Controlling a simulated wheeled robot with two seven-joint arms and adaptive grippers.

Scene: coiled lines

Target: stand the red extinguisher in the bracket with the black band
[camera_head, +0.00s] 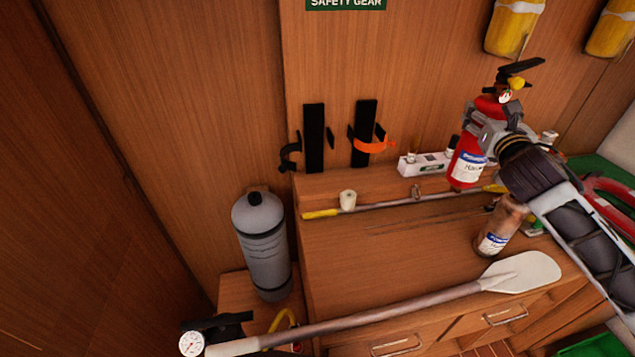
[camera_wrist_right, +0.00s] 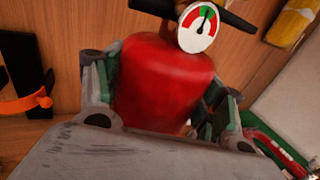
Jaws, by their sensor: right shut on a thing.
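The red extinguisher (camera_head: 468,160) is upright with a slight tilt, with a black handle, a gauge and a white label. My right gripper (camera_head: 492,128) is shut around its upper body. In the right wrist view the red body (camera_wrist_right: 165,85) sits between the fingers (camera_wrist_right: 165,105). The extinguisher appears above the back of the counter; its contact there is unclear. The bracket with the black band (camera_head: 290,155) is on the wall to the left, its band open and empty. The bracket with the orange band (camera_head: 371,145) is right of it, also empty. My left gripper is not in view.
A paddle (camera_head: 520,273), a pole (camera_head: 390,203) and a brown bottle (camera_head: 500,225) are on the counter. A grey cylinder (camera_head: 262,240) stands lower left. The counter middle is clear.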

